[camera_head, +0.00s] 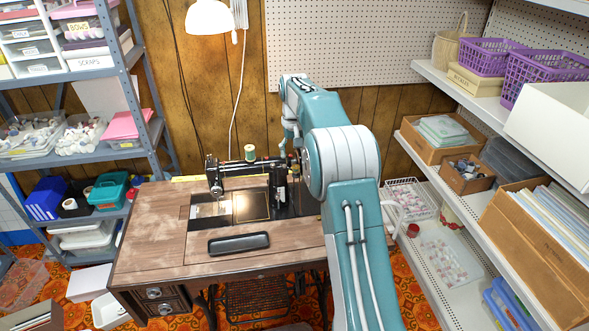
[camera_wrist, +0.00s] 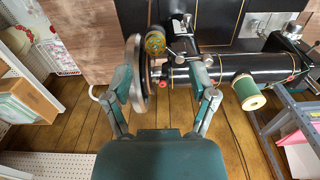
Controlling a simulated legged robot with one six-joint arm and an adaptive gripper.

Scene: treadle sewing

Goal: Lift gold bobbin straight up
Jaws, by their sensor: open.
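The gold bobbin (camera_wrist: 155,43) shows in the wrist view as a small round yellow-gold disc at the handwheel end of the black sewing machine (camera_wrist: 185,73). My gripper (camera_wrist: 164,72) is open, its two teal fingers apart. The bobbin appears just beyond the fingertips, between their lines, with nothing held. The handwheel (camera_wrist: 137,78) appears between the fingers, close to the left one; I cannot tell whether they touch. In the head view the machine (camera_head: 245,168) stands on the wooden table (camera_head: 150,230); my arm hides the bobbin and most of my gripper there.
A green thread spool (camera_head: 250,152) stands upright on the machine; it also shows in the wrist view (camera_wrist: 247,92). A dark oblong case (camera_head: 238,244) lies on the table front. Loaded shelves stand left (camera_head: 150,165) and right (camera_head: 440,150). The left tabletop is mostly clear.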

